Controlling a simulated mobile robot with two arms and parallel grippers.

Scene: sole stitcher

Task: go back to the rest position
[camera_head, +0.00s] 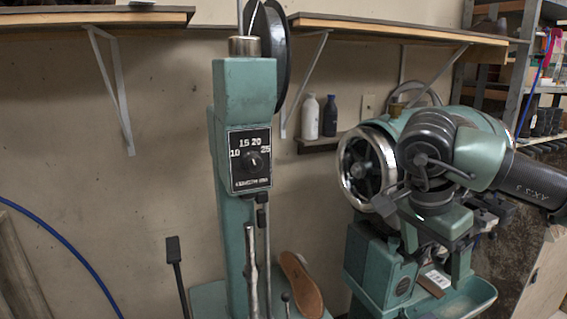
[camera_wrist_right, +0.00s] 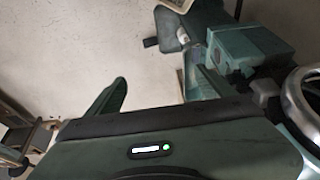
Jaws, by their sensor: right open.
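My right gripper (camera_head: 434,248) hangs at the right of the head view in front of the green machine with the handwheel (camera_head: 366,166). Its fingers point down and stand apart, with nothing visible between them. The right wrist view shows the same gripper (camera_wrist_right: 158,88) open and empty, over pale floor. My left gripper is in neither view. The green sole stitcher (camera_head: 244,90) with its numbered dial (camera_head: 251,159) stands left of my right arm, clear of it. A brown sole or shoe (camera_head: 301,284) stands at its base.
Wooden wall shelves (camera_head: 400,30) run along the back. Two small bottles (camera_head: 320,117) stand on a low ledge. A loaded metal rack (camera_head: 530,70) is at the far right. A blue hose (camera_head: 62,242) curves at the lower left. The handwheel rim (camera_wrist_right: 300,103) is close to my gripper's side.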

